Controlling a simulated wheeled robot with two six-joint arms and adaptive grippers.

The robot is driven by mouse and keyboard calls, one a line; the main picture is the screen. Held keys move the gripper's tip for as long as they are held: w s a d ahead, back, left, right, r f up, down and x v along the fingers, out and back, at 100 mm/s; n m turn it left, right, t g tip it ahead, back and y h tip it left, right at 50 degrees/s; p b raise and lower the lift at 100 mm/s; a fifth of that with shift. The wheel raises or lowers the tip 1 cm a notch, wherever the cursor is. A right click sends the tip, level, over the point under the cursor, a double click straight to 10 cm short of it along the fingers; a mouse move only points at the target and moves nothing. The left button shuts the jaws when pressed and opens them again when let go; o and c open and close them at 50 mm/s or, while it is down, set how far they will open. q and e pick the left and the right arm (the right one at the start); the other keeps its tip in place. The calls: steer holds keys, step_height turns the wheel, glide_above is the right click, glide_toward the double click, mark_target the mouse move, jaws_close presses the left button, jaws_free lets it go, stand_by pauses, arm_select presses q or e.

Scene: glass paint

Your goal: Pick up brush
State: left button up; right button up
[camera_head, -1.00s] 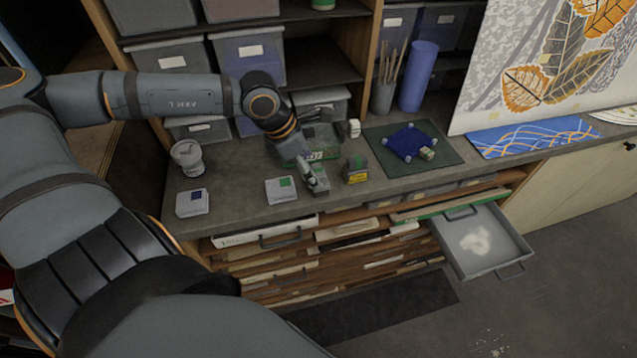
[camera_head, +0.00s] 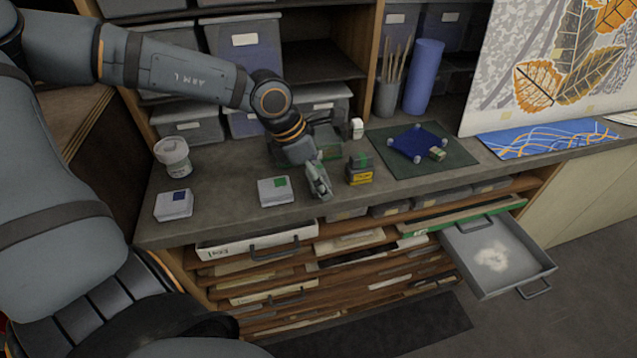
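Several thin brushes (camera_head: 394,60) stand upright in a grey cup (camera_head: 386,98) at the back of the worktop, beside a blue roll. The cup hides their lower ends. My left gripper (camera_head: 319,184) points down over the front part of the worktop, left of a small dark and yellow box and well in front of the brushes. It is small and seen at an angle, so I cannot tell whether its fingers are open or shut. I see no brush in it. My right gripper is not in view.
A blue roll (camera_head: 423,76) stands right of the cup. A green mat (camera_head: 456,160) carries a blue cloth-like piece (camera_head: 416,142). A yellow box (camera_head: 359,170), white boxes (camera_head: 275,191) and a tub (camera_head: 173,157) stand on the worktop (camera_head: 226,168). An open drawer (camera_head: 525,276) juts out below.

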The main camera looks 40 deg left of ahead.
arm_select(q)
steer(key=c, duration=1.3)
steer(key=shift+o, duration=0.2)
